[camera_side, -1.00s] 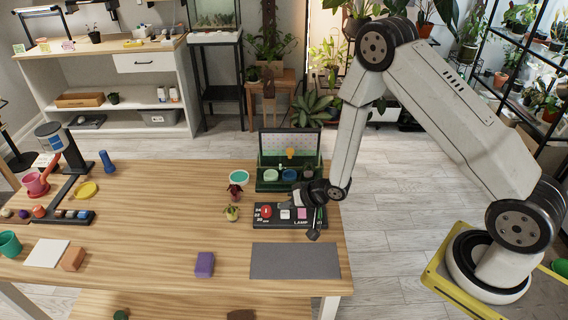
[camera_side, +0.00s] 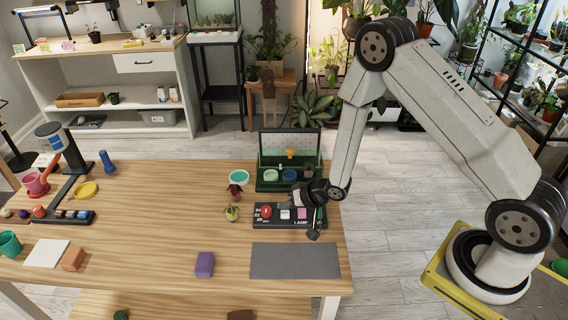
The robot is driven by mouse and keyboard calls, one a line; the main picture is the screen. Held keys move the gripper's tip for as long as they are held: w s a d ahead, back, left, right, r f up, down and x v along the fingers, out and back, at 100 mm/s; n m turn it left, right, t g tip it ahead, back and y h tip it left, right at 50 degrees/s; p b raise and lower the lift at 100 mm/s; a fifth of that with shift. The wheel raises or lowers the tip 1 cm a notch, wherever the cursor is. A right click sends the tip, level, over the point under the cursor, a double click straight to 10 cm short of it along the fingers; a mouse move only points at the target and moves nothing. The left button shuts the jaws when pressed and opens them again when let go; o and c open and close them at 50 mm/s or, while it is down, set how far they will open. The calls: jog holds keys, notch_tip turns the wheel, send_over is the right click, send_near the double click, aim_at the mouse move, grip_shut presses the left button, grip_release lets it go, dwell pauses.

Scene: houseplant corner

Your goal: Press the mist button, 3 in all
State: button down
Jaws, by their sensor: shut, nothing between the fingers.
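A black button panel (camera_side: 260,221) lies on the wooden table's right side. It carries a round red button (camera_side: 266,212), a white button (camera_side: 285,214) and a pink button (camera_side: 302,213). Part of the lettering "LAMP" shows; I cannot read which button is for mist. My gripper (camera_side: 314,234) is shut and empty, pointing down at the panel's right end, close to the pink button. Whether it touches the panel cannot be told.
A green case (camera_side: 270,186) with a raised screen stands just behind the panel. A grey mat (camera_side: 294,261) lies in front, a purple block (camera_side: 204,264) to the left. The table's middle is clear.

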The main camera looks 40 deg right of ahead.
aim_at(288, 214)
jog(key=shift+f, duration=0.95)
dwell(1.5)
jog(key=shift+r, duration=0.9)
jog(key=shift+r, duration=0.1)
jog(key=shift+r, duration=2.45)
dwell(1.3)
jog(key=shift+r, duration=1.9)
